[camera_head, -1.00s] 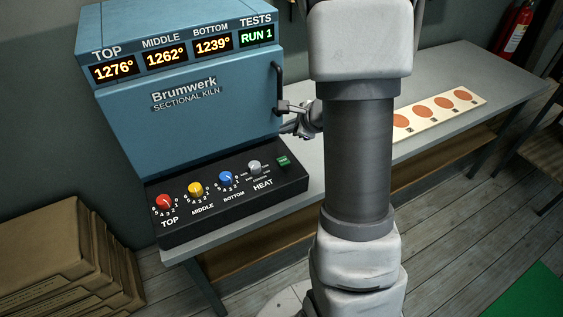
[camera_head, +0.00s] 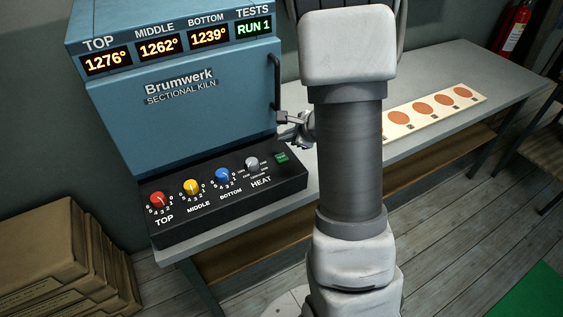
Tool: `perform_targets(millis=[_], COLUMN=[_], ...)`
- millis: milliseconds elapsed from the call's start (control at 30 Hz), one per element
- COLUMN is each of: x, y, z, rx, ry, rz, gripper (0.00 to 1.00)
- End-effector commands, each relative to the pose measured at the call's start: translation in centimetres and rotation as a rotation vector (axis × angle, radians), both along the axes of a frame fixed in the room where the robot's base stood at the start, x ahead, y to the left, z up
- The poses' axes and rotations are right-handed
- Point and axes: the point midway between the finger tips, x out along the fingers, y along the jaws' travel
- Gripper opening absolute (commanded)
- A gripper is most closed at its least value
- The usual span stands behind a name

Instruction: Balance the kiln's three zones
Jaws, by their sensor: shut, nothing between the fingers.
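The blue kiln (camera_head: 178,125) stands on the bench with its door shut. Its displays (camera_head: 171,45) read TOP 1276°, MIDDLE 1262°, BOTTOM 1239° and TESTS RUN 1. The black panel (camera_head: 205,222) in front carries a red TOP knob (camera_head: 158,200), a yellow MIDDLE knob (camera_head: 191,187), a blue BOTTOM knob (camera_head: 223,175), a grey HEAT knob (camera_head: 252,164) and a small green button (camera_head: 281,157). Exact knob settings are too small to read surely. My gripper (camera_head: 282,118) is shut and empty, just right of the door near the handle (camera_head: 277,82); my arm partly hides it.
A pale board (camera_head: 405,128) with several terracotta discs lies on the bench (camera_head: 470,80) to the right. Stacked brown boxes or sacks (camera_head: 50,250) stand at lower left. A fire extinguisher (camera_head: 512,30) hangs at the upper right. Bare bench lies right of the panel.

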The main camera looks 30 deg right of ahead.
Motion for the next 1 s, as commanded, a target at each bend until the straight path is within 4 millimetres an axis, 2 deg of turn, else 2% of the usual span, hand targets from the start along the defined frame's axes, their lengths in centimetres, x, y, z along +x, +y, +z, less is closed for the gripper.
perform_targets(millis=[33,100,300,1000], x=[0.0,0.0,0.0,0.0], y=[0.0,0.0,0.0,0.0], z=[-1.5,-2.4,-3.9,-4.1], rx=[0.001,0.001,0.0,0.0], ry=[0.003,0.0,-0.001,0.001], rz=[-0.001,-0.001,-0.001,-0.001], gripper=[0.0,0.0,0.0,0.0])
